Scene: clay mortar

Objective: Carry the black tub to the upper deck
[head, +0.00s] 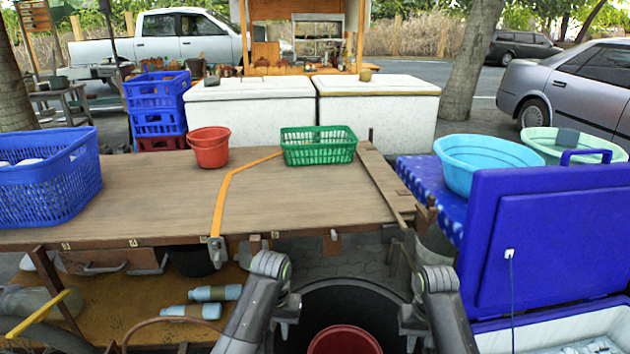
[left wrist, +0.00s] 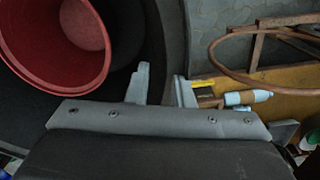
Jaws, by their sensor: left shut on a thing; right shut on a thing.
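The black tub (head: 300,342) is at the bottom centre of the head view, in front of the wooden upper deck (head: 160,205) and lower than its top. A red container (head: 344,340) sits inside it. My left gripper (head: 286,318) is shut on the tub's left rim, and my right gripper (head: 408,322) is on its right rim. In the left wrist view the tub's dark wall (left wrist: 150,40) runs between the left gripper's fingers (left wrist: 162,88), with the red container (left wrist: 50,45) inside. The tub's base is out of view.
On the deck stand a blue basket (head: 50,185) at left, a red bucket (head: 209,150) and a green basket (head: 318,147) at the back. The deck's middle and front are clear. A lower shelf (head: 140,325) holds bottles. A blue cooler (head: 550,240) stands open at right.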

